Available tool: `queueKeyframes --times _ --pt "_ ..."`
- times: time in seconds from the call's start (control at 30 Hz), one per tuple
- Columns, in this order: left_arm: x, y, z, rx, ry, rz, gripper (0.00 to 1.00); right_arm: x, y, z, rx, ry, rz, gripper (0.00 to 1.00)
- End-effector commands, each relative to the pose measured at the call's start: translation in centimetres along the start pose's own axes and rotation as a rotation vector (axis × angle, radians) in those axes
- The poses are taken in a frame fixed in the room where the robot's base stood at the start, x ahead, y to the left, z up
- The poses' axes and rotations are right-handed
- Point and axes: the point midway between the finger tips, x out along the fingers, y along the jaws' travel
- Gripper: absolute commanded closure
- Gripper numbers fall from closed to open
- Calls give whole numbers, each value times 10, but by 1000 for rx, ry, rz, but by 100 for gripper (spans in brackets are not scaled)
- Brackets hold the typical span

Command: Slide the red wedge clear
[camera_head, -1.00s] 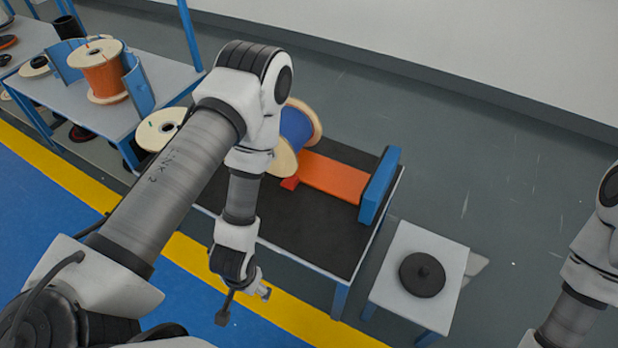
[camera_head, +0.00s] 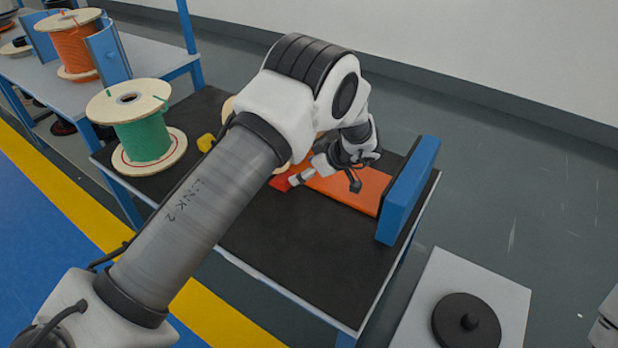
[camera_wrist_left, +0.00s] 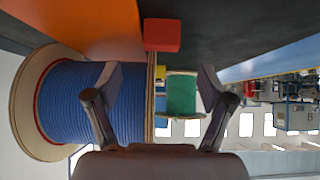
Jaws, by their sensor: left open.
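The red wedge (camera_head: 279,184) lies on the black table top at the near end of the orange ramp (camera_head: 350,190), partly hidden by my left arm. In the left wrist view the red wedge (camera_wrist_left: 162,35) sits ahead of the fingers, beside the flange of the blue cable spool (camera_wrist_left: 95,95). My left gripper (camera_head: 325,183) is open and empty, over the ramp just right of the wedge. In the left wrist view its fingers (camera_wrist_left: 160,78) are spread, with the wedge beyond their tips. The blue spool is mostly hidden behind my arm in the head view. My right gripper is out of view.
A green spool (camera_head: 146,138) stands at the table's left, with a yellow block (camera_head: 205,142) near it. A blue end stop (camera_head: 408,195) stands at the ramp's right end. A small table (camera_head: 440,290) holds a black disc (camera_head: 466,322). The black table top's front is clear.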

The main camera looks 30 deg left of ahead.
Motion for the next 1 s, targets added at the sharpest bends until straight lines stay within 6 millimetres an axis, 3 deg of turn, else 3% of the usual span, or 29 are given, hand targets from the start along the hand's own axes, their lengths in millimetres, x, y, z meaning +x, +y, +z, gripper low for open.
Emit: queueKeyframes --times 0.27,0.7,1.0 --pt "4 -1 0 1 1 -1 19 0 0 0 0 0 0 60" --pt "70 -1 0 1 1 -2 19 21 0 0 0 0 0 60" --pt "78 -1 -1 2 2 0 19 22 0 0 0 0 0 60"
